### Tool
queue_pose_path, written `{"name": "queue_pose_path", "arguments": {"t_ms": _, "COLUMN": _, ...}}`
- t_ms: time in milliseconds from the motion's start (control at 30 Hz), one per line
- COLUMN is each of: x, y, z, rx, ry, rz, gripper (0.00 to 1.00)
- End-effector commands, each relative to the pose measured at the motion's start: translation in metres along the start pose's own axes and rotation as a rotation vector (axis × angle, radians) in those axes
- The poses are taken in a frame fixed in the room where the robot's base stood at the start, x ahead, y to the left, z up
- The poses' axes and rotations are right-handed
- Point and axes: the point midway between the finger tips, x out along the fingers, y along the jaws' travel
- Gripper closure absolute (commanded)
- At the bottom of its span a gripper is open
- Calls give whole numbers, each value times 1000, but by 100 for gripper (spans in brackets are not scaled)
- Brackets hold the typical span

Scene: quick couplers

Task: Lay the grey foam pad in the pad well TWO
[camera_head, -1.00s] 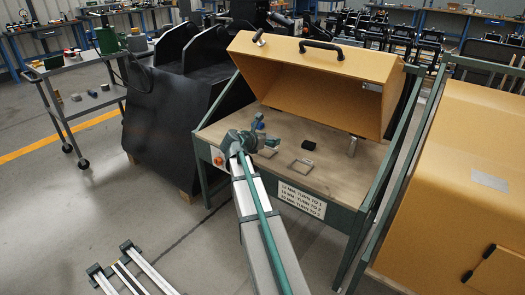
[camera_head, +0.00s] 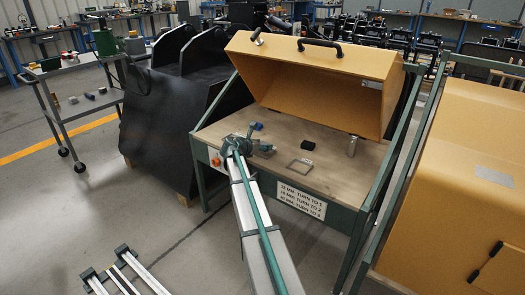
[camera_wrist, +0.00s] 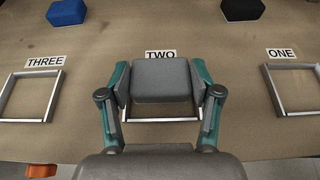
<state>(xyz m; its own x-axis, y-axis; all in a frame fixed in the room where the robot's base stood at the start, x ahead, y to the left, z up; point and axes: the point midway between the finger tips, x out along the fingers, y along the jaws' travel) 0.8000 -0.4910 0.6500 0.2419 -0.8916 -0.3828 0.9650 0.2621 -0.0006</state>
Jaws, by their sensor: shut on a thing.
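My gripper (camera_wrist: 160,84) is shut on the grey foam pad (camera_wrist: 161,78), with one finger at each side of it. The pad looks level. In the wrist view it covers most of pad well TWO (camera_wrist: 161,119), a square metal frame whose near rim shows below the pad. The TWO label (camera_wrist: 161,54) shows just beyond the pad. The gap between pad and well cannot be judged. In the head view my gripper (camera_head: 240,146) is over the left part of the wooden bench top (camera_head: 330,179), and the arm hides that well.
Empty well THREE (camera_wrist: 31,96) is left and empty well ONE (camera_wrist: 294,90) right. A blue pad (camera_wrist: 67,12) and a black pad (camera_wrist: 242,9) lie beyond. The raised yellow hood (camera_head: 310,85) overhangs the back.

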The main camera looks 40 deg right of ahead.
Motion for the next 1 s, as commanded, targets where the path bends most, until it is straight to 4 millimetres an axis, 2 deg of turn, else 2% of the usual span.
{"name": "queue_pose_path", "arguments": {"t_ms": 33, "x": 4, "y": -1, "z": -10, "rx": -1, "ry": 0, "rz": 0, "gripper": 60}}
{"name": "queue_pose_path", "arguments": {"t_ms": 100, "x": 5, "y": -1, "z": -14, "rx": -1, "ry": -1, "rz": 0, "gripper": 60}}
{"name": "queue_pose_path", "arguments": {"t_ms": 533, "x": 6, "y": 0, "z": -17, "rx": -1, "ry": 0, "rz": 1, "gripper": 60}}
{"name": "queue_pose_path", "arguments": {"t_ms": 567, "x": 6, "y": 0, "z": -17, "rx": 0, "ry": 0, "rz": 1, "gripper": 32}}
{"name": "queue_pose_path", "arguments": {"t_ms": 667, "x": 6, "y": 0, "z": -17, "rx": 0, "ry": 0, "rz": 1, "gripper": 15}}
{"name": "queue_pose_path", "arguments": {"t_ms": 700, "x": 6, "y": 0, "z": -17, "rx": 0, "ry": 0, "rz": 1, "gripper": 11}}
{"name": "queue_pose_path", "arguments": {"t_ms": 1000, "x": 6, "y": 0, "z": -16, "rx": 0, "ry": 0, "rz": 1, "gripper": 11}}
